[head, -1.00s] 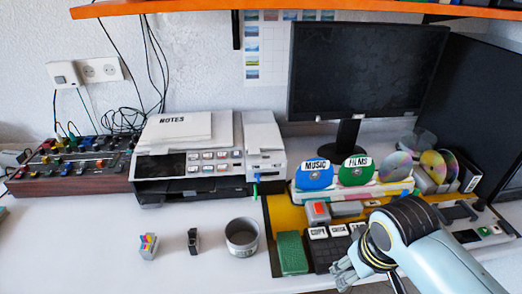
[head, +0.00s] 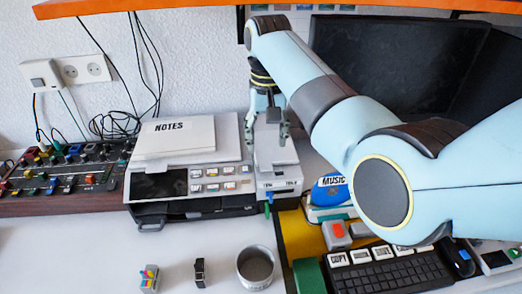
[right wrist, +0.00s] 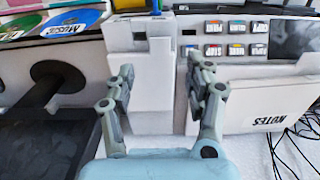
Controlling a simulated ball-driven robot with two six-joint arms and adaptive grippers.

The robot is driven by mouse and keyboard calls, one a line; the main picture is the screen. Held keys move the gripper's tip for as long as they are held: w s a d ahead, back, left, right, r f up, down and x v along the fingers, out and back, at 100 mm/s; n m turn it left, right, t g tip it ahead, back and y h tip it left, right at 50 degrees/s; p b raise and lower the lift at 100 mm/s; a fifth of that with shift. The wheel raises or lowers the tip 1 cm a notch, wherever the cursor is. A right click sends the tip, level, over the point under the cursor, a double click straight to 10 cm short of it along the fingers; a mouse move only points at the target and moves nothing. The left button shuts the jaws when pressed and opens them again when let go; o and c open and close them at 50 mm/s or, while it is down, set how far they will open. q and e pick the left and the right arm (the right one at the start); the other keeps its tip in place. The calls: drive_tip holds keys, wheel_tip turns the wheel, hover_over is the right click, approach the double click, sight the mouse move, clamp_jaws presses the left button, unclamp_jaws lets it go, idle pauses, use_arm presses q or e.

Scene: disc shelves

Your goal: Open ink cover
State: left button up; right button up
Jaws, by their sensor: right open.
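The white ink cover (head: 277,163) is the narrow block on the right side of the printer (head: 190,190). It looks closed, with a small labelled front. In the right wrist view, the block (right wrist: 153,62) shows upside down, with a small dark notch in its face. My right gripper (head: 268,138) points down over the rear part of this block. My left gripper is out of view.
A NOTES pad (head: 178,137) lies on the printer beside the cover. A blue MUSIC disc (head: 333,192) stands to the right. A control board (head: 62,178) is at left. An orange shelf (head: 110,6) hangs above.

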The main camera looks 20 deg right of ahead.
sight(267, 168)
drive_tip(key=shift+s+f, duration=0.1)
wheel_tip(267, 168, down, 2)
drive_tip(key=shift+s+f, duration=0.1)
drive_tip(key=shift+f, duration=0.15)
wheel_tip(267, 168, down, 4)
drive_tip(key=shift+r, duration=0.2)
drive_tip(key=shift+f, duration=0.35)
drive_tip(key=c, duration=0.8)
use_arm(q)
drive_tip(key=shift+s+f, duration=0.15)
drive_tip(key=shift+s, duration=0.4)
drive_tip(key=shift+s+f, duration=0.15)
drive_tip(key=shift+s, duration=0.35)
use_arm(e)
clamp_jaws()
